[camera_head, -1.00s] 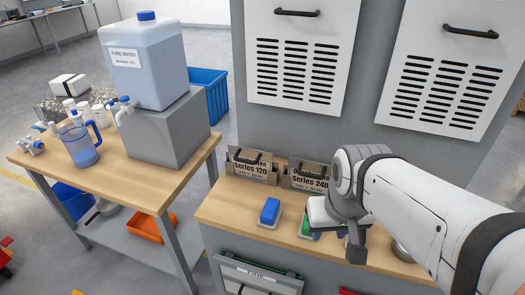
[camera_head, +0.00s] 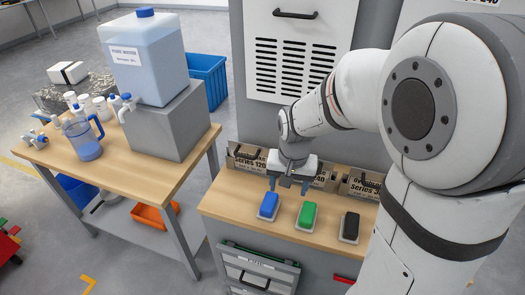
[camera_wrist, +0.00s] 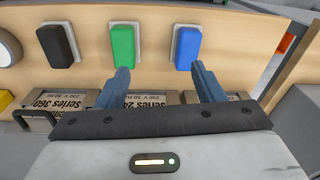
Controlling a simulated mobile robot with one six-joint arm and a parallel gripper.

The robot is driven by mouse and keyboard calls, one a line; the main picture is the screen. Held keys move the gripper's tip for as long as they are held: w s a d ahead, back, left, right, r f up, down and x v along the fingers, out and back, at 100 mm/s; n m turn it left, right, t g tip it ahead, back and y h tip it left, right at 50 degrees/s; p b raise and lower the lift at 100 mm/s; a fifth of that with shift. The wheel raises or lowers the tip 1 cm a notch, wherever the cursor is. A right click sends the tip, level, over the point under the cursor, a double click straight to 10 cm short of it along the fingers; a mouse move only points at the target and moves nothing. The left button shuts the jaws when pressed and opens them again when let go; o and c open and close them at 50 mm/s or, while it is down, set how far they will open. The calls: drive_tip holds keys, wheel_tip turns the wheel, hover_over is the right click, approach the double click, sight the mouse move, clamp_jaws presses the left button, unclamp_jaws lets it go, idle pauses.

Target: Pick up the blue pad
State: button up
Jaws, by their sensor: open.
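The blue pad (camera_head: 268,204) lies on a light tray at the left of a row of three pads on the wooden counter. It also shows in the wrist view (camera_wrist: 188,46), right of the green pad (camera_wrist: 122,46). My gripper (camera_head: 290,185) is open and empty, pointing down over the back part of the counter, behind the blue and green pads. In the wrist view its two fingers (camera_wrist: 163,82) are spread apart, with the blue pad beyond the right fingertip. The fingers do not touch any pad.
A black pad (camera_head: 350,226) lies at the right of the row. Grey boxes labelled Series (camera_head: 247,158) stand along the back of the counter, close to my gripper. A wooden table (camera_head: 130,185) with a water container (camera_head: 146,60) stands at the left.

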drive_tip(key=m+g+p, duration=0.1)
drive_tip(key=p, duration=0.1)
hover_over(269, 200)
drive_tip(key=s, duration=0.1)
wheel_tip(269, 200, down, 5)
drive_tip(key=shift+r, duration=0.1)
drive_tip(key=shift+w+a+f+m, duration=0.1)
drive_tip(key=shift+f+m, duration=0.2)
drive_tip(key=shift+f, duration=0.05)
drive_tip(key=shift+w+f+p, duration=0.2)
drive_tip(key=shift+f+p, duration=0.4)
drive_tip(key=shift+f, duration=1.4)
drive_tip(key=shift+w+f+p, duration=0.15)
drive_tip(key=shift+f+p, duration=0.45)
drive_tip(key=shift+f, duration=1.35)
drive_tip(key=shift+c, duration=0.5)
drive_tip(key=c, duration=1)
wheel_tip(269, 200, up, 10)
drive_tip(key=shift+r+b, duration=0.1)
drive_tip(key=shift+b, duration=0.8)
